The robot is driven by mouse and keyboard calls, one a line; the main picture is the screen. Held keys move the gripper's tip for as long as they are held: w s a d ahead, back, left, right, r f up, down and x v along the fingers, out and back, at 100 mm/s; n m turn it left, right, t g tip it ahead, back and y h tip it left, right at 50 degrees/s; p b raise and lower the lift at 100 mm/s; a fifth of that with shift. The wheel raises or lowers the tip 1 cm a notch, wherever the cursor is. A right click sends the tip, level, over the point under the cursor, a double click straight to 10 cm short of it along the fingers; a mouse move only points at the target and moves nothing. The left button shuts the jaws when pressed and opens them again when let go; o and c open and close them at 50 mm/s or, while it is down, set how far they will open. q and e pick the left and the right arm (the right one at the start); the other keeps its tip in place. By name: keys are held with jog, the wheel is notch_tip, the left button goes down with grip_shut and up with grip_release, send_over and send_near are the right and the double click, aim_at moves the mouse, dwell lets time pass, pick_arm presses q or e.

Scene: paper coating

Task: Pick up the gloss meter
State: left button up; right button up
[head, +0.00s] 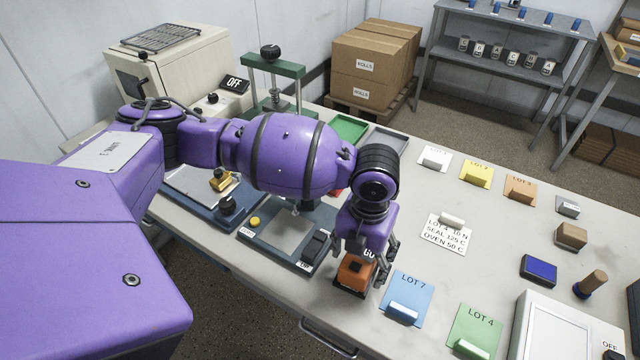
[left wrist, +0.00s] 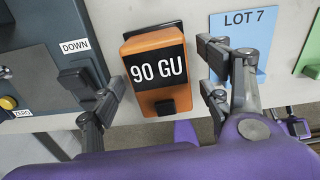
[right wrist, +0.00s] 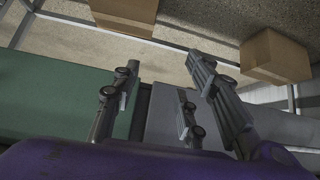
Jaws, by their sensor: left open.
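The gloss meter is an orange block with a black display reading 90 GU (left wrist: 157,72). In the head view the gloss meter (head: 354,276) stands near the table's front edge, partly hidden by my left gripper. My left gripper (head: 366,262) is open above it, pointing down. In the left wrist view the fingers of my left gripper (left wrist: 160,97) are apart, one on each side of the meter, with gaps showing.
A dark device with a DOWN label (left wrist: 75,46) is close on the meter's left. The blue LOT 7 card (head: 406,297) lies close on its right. A white paper label (head: 446,236) lies behind on the table.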

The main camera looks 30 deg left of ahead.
pick_arm(q)
jog(key=shift+f, duration=0.3)
jog(key=shift+w+r, duration=0.1)
jog(key=shift+r, duration=0.05)
jog(key=c, duration=1.6)
jog(key=shift+c, duration=0.2)
